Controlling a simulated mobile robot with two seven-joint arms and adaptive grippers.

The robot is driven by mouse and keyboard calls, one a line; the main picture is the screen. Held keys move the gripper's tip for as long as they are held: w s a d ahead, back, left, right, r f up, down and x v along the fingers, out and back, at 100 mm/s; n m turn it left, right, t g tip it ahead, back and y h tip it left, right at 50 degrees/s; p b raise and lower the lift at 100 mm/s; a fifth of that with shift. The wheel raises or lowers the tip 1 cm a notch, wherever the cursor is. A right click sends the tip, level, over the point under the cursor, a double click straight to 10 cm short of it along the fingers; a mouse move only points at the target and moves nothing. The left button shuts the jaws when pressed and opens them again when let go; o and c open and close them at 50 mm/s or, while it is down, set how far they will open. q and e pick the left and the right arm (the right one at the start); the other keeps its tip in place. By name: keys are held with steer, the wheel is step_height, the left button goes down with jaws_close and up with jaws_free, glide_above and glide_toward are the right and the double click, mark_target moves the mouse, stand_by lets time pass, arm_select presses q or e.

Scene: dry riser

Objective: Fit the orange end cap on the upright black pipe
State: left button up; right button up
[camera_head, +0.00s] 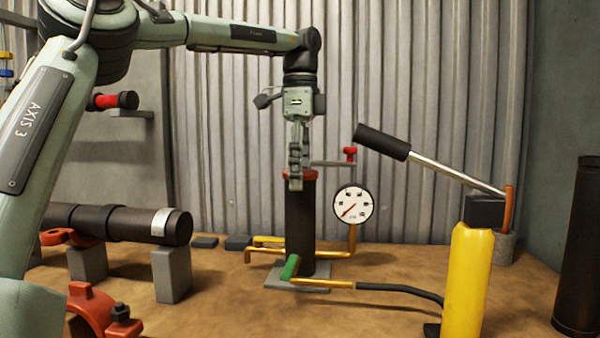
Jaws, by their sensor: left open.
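The upright black pipe (300,225) stands on a grey base plate at the middle of the bench. The orange end cap (311,174) shows at the pipe's top end, partly hidden behind my fingers; I cannot tell how far down it sits. My left gripper (296,186) points straight down at the cap and pipe top, with its fingers seen nearly edge-on. It is open; whether its fingers touch the cap cannot be told. My right gripper is not in view.
A pressure gauge (353,204) with yellow piping stands just right of the pipe. A yellow hand pump (466,275) with a long lever (430,165) is at the right front. A horizontal black pipe (125,223) rests on blocks at left, near a red clamp (95,312).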

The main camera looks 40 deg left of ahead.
arm_select(q)
steer(key=shift+w+a+r, duration=0.1)
steer(key=shift+w+r, duration=0.05)
steer(key=shift+r, duration=0.05)
step_height(320, 180, up, 6)
steer(key=shift+r, duration=0.85)
